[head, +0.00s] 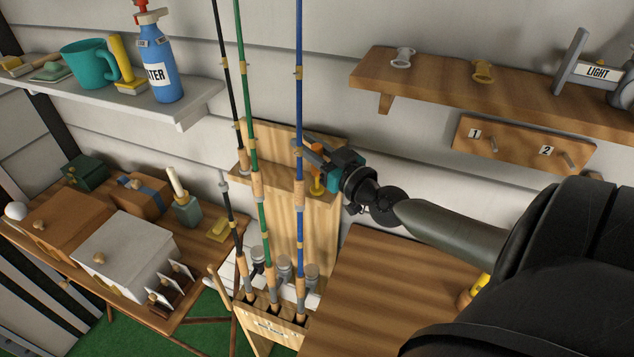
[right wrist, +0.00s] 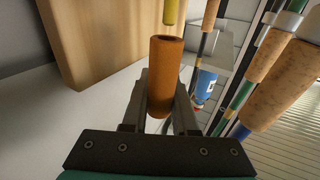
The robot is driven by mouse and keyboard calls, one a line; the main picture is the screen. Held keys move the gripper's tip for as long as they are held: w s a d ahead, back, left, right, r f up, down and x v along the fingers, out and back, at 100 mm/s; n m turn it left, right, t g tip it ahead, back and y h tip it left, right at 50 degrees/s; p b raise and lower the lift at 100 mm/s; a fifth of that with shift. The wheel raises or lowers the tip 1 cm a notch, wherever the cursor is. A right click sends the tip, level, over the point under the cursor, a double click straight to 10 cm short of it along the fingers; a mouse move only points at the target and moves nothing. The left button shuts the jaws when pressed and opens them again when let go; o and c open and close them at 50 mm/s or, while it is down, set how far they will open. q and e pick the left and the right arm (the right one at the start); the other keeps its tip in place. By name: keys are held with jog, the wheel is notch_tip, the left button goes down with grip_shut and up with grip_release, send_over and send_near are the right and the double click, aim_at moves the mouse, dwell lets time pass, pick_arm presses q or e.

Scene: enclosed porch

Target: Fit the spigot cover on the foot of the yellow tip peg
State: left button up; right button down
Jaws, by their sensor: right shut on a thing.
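My right gripper (head: 312,158) is shut on an orange-brown tube, which I take to be the spigot cover. In the right wrist view the tube (right wrist: 166,75) sits between the fingers (right wrist: 166,108), its hollow end pointing away from the palm. A yellow rod-like part (right wrist: 170,12) shows just past that end, apart from it in the picture and cut off by the frame edge. In the head view a yellow piece (head: 317,184) shows just below the gripper, in front of the wooden rack. Whether it is the peg's foot I cannot tell. My left gripper is not in view.
Black, green (head: 251,120) and blue (head: 299,110) rods stand in the wooden rack (head: 284,215), close left of my gripper. A shelf (head: 440,82) and numbered peg board (head: 515,150) are at right. A bare wooden tabletop (head: 375,290) lies below my arm.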

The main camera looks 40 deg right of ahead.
jog(key=shift+f+b, duration=1.65)
jog(key=shift+f, duration=0.45)
dwell(0.9)
jog(key=c, duration=0.6)
grip_release()
jog(key=shift+c, duration=0.3)
